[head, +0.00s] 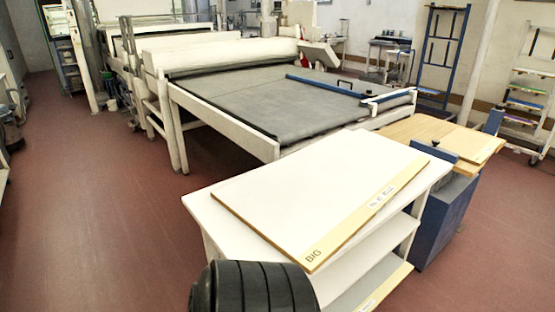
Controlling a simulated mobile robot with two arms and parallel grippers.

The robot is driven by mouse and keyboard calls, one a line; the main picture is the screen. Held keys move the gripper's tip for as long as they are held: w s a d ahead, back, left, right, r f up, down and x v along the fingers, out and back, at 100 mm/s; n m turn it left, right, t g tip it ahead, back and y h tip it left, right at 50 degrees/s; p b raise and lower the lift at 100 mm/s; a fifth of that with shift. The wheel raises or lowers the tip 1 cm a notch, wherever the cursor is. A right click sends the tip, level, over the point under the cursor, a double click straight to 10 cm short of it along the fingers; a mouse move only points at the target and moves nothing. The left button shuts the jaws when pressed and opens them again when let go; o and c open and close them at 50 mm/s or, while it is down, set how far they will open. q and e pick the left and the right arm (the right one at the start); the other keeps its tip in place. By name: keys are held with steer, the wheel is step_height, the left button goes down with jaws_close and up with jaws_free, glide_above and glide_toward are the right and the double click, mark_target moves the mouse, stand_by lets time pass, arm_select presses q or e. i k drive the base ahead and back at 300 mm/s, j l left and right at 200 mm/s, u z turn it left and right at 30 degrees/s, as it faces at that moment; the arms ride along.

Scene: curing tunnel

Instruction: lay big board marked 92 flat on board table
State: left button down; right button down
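A large white board (318,185) with a tan strip along its near right edge lies flat on top of a white shelved table (205,208). The strip reads "BIG" at the near corner. A white label (383,196) on the strip carries a number too small to read surely. The board lies at a slight angle to the table top. The table looks like the board table, but no sign on it shows. Neither gripper is in view.
Another labelled board (388,287) lies on the table's lower shelf. A blue stand with a wooden top (425,131) stands behind right. The long grey tunnel bed (265,100) lies beyond. The red floor (95,200) at left is clear.

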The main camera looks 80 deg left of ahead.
mark_target(308, 204)
steer(key=k+j, duration=0.15)
steer(key=j, duration=0.25)
steer(key=k+j, duration=0.1)
steer(key=j, duration=0.25)
steer(key=k+j+z, duration=0.1)
steer(key=j, duration=0.3)
steer(key=k+j, duration=0.2)
steer(key=j, duration=0.15)
steer(key=k+j, duration=0.15)
steer(key=j, duration=0.25)
steer(key=k+j+z, duration=0.1)
steer(key=j, duration=0.25)
steer(key=k+j, duration=0.2)
steer(key=j, duration=0.2)
